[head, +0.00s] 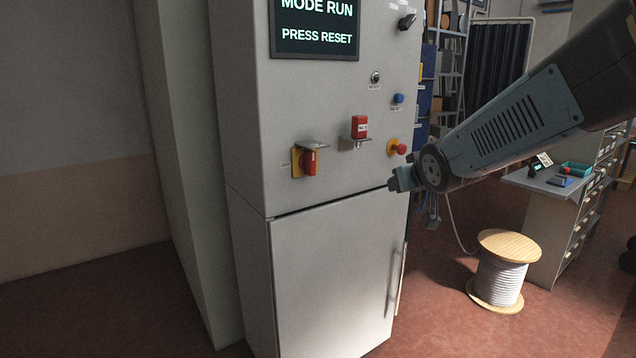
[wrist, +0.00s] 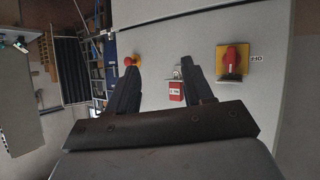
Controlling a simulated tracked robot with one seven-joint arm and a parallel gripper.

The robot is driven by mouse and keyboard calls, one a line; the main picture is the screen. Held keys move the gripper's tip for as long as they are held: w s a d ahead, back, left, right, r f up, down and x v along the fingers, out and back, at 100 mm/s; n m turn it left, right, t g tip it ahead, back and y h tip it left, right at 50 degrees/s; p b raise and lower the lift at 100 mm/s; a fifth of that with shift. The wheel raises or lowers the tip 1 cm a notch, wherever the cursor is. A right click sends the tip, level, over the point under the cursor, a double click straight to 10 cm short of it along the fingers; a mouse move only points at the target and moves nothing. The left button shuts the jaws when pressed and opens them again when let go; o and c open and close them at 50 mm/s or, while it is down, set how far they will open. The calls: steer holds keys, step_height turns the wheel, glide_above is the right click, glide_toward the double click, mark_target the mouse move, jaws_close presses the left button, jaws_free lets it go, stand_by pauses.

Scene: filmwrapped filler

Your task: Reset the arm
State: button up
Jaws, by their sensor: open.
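My arm comes in from the right in the head view, and my gripper (head: 392,187) is in front of the grey cabinet (head: 330,100), below its row of controls. In the wrist view my gripper (wrist: 158,72) has its two dark fingers spread apart, with nothing held between them. The cabinet's screen (head: 315,25) reads "MODE RUN" and "PRESS RESET". A blue button (head: 398,98) sits at the upper right of the panel, with a small label under it. A black key-like switch (head: 375,77) is to its upper left.
A red rotary switch (head: 310,162) on a yellow plate, a red padlock-like block (head: 360,127) on a bracket and a red emergency button (head: 398,148) are on the panel. A cable spool (head: 500,280) and a workbench (head: 545,185) stand at the right. Floor at left is clear.

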steer(key=s+d+m+g, duration=0.1)
steer(key=s+d+g, duration=0.1)
steer(key=s, duration=0.9)
steer(key=s+d+f+m+g, duration=0.1)
steer(key=s+g, duration=0.3)
steer(key=s, duration=0.8)
steer(key=shift+s+d+f+g+h, duration=0.2)
steer(key=shift+d+g+h, duration=0.1)
steer(key=shift+d+h, duration=0.15)
